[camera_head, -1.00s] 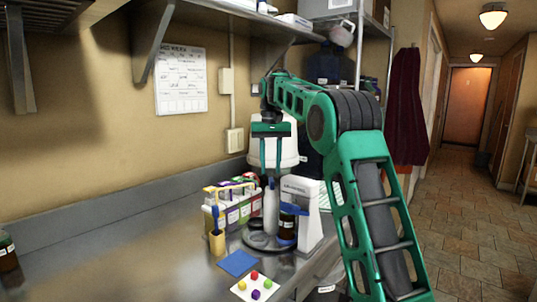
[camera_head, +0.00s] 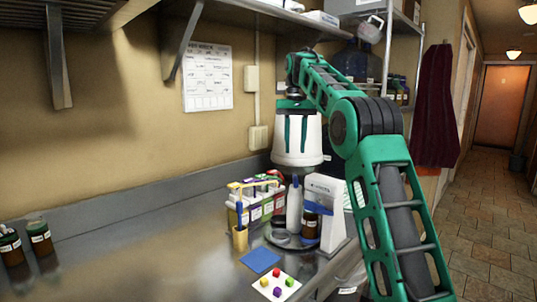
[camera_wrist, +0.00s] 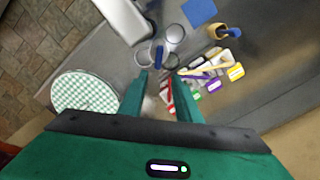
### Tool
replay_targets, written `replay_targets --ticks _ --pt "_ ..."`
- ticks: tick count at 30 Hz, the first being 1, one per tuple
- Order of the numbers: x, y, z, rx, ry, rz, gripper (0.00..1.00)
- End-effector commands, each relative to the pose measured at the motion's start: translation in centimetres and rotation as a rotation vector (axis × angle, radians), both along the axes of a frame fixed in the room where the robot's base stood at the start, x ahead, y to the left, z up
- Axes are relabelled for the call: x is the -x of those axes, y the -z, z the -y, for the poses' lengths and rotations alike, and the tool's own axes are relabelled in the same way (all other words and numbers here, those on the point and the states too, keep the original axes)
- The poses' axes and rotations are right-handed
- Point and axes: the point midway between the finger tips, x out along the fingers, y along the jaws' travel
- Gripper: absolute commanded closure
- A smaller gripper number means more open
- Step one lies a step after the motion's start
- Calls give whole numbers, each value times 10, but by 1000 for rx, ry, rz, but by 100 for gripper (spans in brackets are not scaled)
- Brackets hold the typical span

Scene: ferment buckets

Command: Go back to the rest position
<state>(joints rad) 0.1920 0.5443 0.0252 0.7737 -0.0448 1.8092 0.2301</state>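My gripper (camera_head: 295,148) hangs pointing down in front of a white bucket (camera_head: 298,160) at the back of the steel bench. Its two green fingers are apart with nothing visible between them. In the wrist view the open fingertips (camera_wrist: 160,78) point toward the bench items, clear of them. My arm is bent, reaching from the lower right up and over to the gripper. Below the gripper stand a grey-white bottle (camera_head: 294,205), a dark jar (camera_head: 311,225) and a white bench device (camera_head: 325,210).
A rack of colored labelled packets (camera_head: 262,205), a yellow cup with a blue-handled tool (camera_head: 240,237), a blue square (camera_head: 260,260) and a white card with colored cubes (camera_head: 273,284) are on the bench. Dark jars (camera_head: 40,238) stand at left. A shelf (camera_head: 270,20) hangs above. The aisle floor at right is clear.

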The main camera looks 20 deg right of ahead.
Motion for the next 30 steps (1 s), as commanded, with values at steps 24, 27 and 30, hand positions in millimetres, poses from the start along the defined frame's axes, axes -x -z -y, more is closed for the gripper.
replay_targets --ticks 24,27,30 --pt "174 41 27 16 104 -1 70" --pt "209 57 30 15 120 0 70" --pt "250 77 32 13 140 -1 70"
